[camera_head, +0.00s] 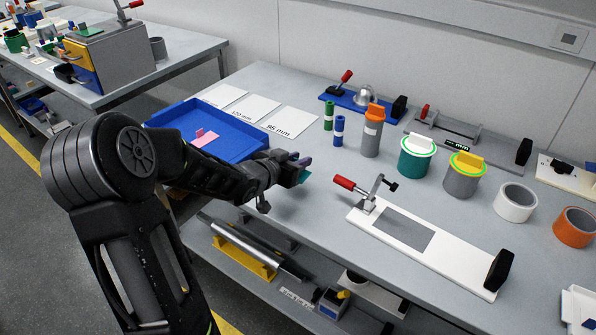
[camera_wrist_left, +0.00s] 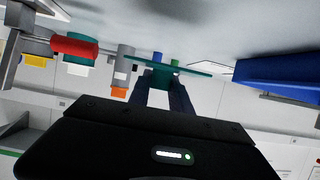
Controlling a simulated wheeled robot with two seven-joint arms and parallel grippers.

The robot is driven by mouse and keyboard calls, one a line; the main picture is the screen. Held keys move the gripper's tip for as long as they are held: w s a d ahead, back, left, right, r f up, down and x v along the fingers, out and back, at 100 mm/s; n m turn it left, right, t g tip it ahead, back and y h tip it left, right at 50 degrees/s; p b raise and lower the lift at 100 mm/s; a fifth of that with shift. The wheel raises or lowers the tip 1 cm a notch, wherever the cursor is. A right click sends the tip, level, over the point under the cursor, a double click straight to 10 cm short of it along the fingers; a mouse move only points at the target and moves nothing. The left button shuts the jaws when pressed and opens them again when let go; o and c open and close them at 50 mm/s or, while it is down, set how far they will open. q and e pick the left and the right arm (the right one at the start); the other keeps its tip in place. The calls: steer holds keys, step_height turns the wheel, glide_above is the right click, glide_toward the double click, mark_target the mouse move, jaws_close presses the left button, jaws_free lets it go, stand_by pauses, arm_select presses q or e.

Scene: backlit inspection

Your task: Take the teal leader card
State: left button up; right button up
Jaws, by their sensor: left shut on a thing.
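My left gripper (camera_head: 300,170) reaches over the grey workbench from the left. It is shut on the teal leader card (camera_head: 303,177), of which only a small piece shows at the fingertips in the head view. In the left wrist view the teal card (camera_wrist_left: 160,75) is seen nearly edge-on as a thin wide strip held between the two dark fingers. Whether it touches the bench top is hard to tell. My right gripper is in neither view.
A blue tray (camera_head: 246,135) with a pink card (camera_head: 204,138) lies left of the gripper. A white fixture (camera_head: 450,262) with a red-handled clamp (camera_head: 346,183) stands right of it. Green and blue cylinders, a grey canister (camera_head: 371,138) and several rolls stand behind.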

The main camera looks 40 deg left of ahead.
arm_select(q)
steer(key=shift+r+p, duration=0.35)
steer(key=shift+r, duration=1.5)
